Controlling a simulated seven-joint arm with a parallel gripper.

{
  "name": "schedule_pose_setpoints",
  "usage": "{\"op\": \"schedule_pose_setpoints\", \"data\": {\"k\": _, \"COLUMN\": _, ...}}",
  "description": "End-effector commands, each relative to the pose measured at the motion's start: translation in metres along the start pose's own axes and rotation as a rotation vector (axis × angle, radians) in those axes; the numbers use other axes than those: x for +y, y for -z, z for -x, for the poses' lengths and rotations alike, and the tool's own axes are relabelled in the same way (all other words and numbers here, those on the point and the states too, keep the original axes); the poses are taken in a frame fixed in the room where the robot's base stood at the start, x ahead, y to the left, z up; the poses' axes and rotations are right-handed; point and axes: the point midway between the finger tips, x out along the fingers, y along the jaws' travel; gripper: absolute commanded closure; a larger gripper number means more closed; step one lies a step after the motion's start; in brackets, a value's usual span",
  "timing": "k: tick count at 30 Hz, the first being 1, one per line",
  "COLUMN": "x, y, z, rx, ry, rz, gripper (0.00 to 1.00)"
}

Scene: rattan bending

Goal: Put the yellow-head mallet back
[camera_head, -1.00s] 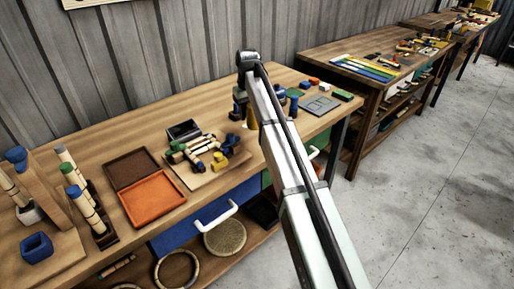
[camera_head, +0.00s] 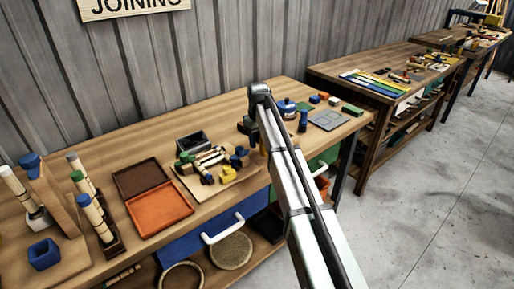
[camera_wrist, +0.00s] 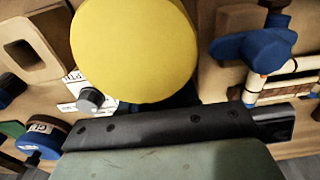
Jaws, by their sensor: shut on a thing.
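The yellow mallet head (camera_wrist: 135,48) fills the upper middle of the wrist view as a large round face just beyond my gripper (camera_wrist: 186,98). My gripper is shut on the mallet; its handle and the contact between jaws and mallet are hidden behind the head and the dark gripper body. In the head view my arm covers most of the gripper and mallet, over the right part of the bench. I cannot tell from there whether the mallet touches the bench.
A board of light sticks and blue clamps (camera_head: 208,166) lies left of the arm. An orange tray (camera_head: 160,208) and stick racks stand further left. A grey plate (camera_head: 327,121), a blue bottle (camera_head: 303,121) and small blocks lie right. A paper label (camera_wrist: 75,92) shows near the head.

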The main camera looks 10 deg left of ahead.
Motion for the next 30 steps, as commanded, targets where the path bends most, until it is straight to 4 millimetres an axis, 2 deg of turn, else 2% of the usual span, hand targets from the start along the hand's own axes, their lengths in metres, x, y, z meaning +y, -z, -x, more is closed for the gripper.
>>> {"op": "schedule_pose_setpoints", "data": {"k": 9, "x": 0.0, "y": -0.001, "z": -0.033, "rx": 0.0, "ry": 0.0, "rz": 0.0, "gripper": 1.0}}
{"op": "schedule_pose_setpoints", "data": {"k": 21, "x": 0.0, "y": -0.001, "z": -0.037, "rx": 0.0, "ry": 0.0, "rz": -0.001, "gripper": 1.0}}
{"op": "schedule_pose_setpoints", "data": {"k": 22, "x": 0.0, "y": -0.001, "z": -0.038, "rx": 0.0, "ry": 0.0, "rz": -0.001, "gripper": 0.69}}
{"op": "schedule_pose_setpoints", "data": {"k": 30, "x": 0.0, "y": -0.001, "z": -0.037, "rx": 0.0, "ry": 0.0, "rz": -0.001, "gripper": 0.45}}
